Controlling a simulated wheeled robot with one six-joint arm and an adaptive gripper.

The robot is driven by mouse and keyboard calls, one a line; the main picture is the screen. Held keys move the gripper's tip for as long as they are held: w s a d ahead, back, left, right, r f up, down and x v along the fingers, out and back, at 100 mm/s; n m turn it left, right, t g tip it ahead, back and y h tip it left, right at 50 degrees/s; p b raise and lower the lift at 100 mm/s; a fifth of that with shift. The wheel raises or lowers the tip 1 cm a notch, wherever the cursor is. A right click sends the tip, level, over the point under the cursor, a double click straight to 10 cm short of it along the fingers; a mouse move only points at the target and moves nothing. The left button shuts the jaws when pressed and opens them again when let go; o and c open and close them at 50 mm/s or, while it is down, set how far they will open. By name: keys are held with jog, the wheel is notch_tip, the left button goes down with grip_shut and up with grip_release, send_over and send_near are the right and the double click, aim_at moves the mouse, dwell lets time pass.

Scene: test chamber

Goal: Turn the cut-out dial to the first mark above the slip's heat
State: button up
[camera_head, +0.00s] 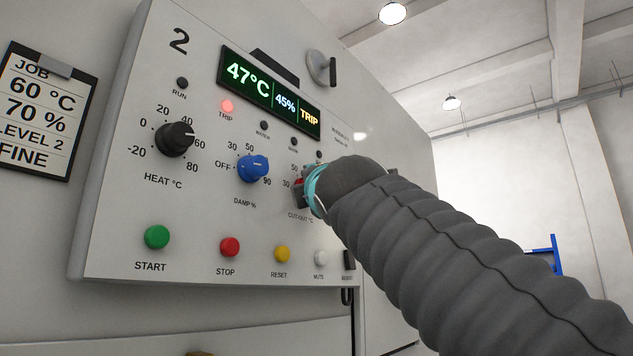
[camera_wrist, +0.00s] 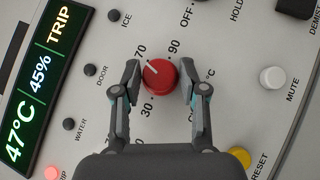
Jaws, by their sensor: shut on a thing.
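The red cut-out dial (camera_wrist: 160,77) sits between my fingers in the wrist view. My gripper (camera_wrist: 160,84) is shut on it, one finger on each side. Its white pointer aims up-left, towards the 70 side; 30, 70 and 90 are readable around it, and the left finger covers part of the scale. In the head view my gripper (camera_head: 302,190) hides most of the dial and its scale. The job slip (camera_head: 40,112) on a clipboard at the left reads 60 °C, 70 %, LEVEL 2, FINE.
The display (camera_head: 270,92) reads 47°C, 45%, TRIP, and the trip lamp (camera_head: 227,106) glows red. The black heat dial (camera_head: 174,139) and blue damp dial (camera_head: 253,169) are left of my gripper. Start (camera_head: 157,237), stop (camera_head: 230,247), reset (camera_head: 282,254) and mute (camera_head: 321,258) buttons line the bottom.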

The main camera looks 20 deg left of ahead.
jog(key=shift+s+r+m+g+h+p, duration=0.1)
jog(key=shift+r+m+g+h+p, duration=0.35)
jog(key=shift+m+p, duration=0.3)
jog(key=shift+f, duration=0.15)
jog(key=o, duration=1)
jog(key=shift+c, duration=0.2)
jog(key=shift+f, duration=0.1)
jog(key=v, duration=1.2)
jog(key=shift+a+m, duration=0.1)
jog(key=shift+m, duration=0.15)
